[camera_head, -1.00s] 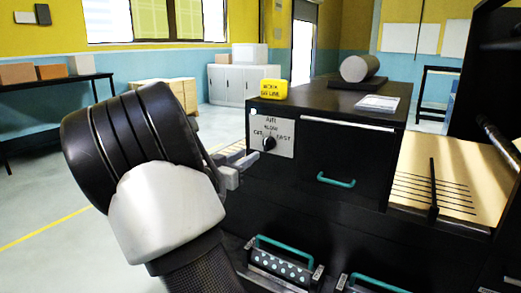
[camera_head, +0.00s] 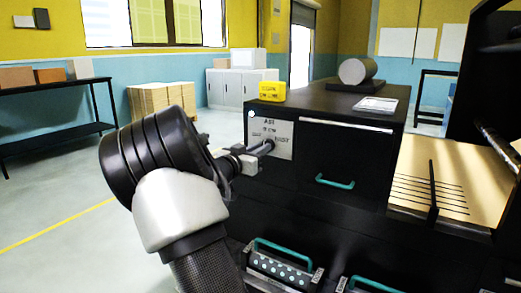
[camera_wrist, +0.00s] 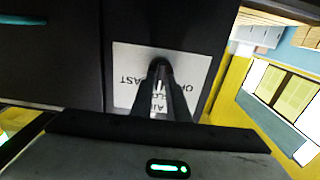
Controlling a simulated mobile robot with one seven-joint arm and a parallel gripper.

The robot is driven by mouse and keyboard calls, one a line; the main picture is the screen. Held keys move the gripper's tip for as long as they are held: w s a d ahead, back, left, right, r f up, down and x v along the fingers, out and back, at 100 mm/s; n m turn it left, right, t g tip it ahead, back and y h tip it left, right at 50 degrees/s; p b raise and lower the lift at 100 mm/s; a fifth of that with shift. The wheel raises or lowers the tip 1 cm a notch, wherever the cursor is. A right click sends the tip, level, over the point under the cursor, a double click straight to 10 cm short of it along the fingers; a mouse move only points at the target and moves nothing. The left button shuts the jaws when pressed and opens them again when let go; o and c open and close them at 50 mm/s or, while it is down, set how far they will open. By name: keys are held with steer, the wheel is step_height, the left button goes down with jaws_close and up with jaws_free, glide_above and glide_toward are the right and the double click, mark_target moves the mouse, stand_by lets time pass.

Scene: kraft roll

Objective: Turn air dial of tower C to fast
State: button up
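The white air plate (camera_head: 284,130) is on the upper left of the black cabinet's front. In the wrist view the plate (camera_wrist: 128,62) appears upside down, with part of the word FAST left of my fingers. My gripper (camera_head: 267,147) reaches the plate from the left. In the wrist view its two dark fingers (camera_wrist: 161,72) point straight at the dark air dial (camera_wrist: 160,66), with a narrow gap between them. The fingertips are at the dial, but I cannot tell if they press on it. The dial's pointer is hidden.
The black cabinet (camera_head: 340,195) has a teal handle (camera_head: 334,182) right of the plate. A yellow block (camera_head: 271,91), a roll (camera_head: 357,70) and a white sheet (camera_head: 376,104) are on top. Teal-handled units (camera_head: 283,262) sit below. Open floor lies to the left.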

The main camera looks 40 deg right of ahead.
jaws_close()
steer(key=shift+m, duration=0.3)
steer(key=shift+s+f+m+b, duration=0.1)
steer(key=shift+f+m+b, duration=0.05)
steer(key=shift+m+b, duration=2.25)
steer(key=shift+s+f+m+b, duration=0.1)
steer(key=shift+m+b, duration=1.5)
steer(key=shift+m, duration=1.5)
steer(key=shift+o, duration=2.4)
jaws_free()
steer(key=shift+r, duration=0.1)
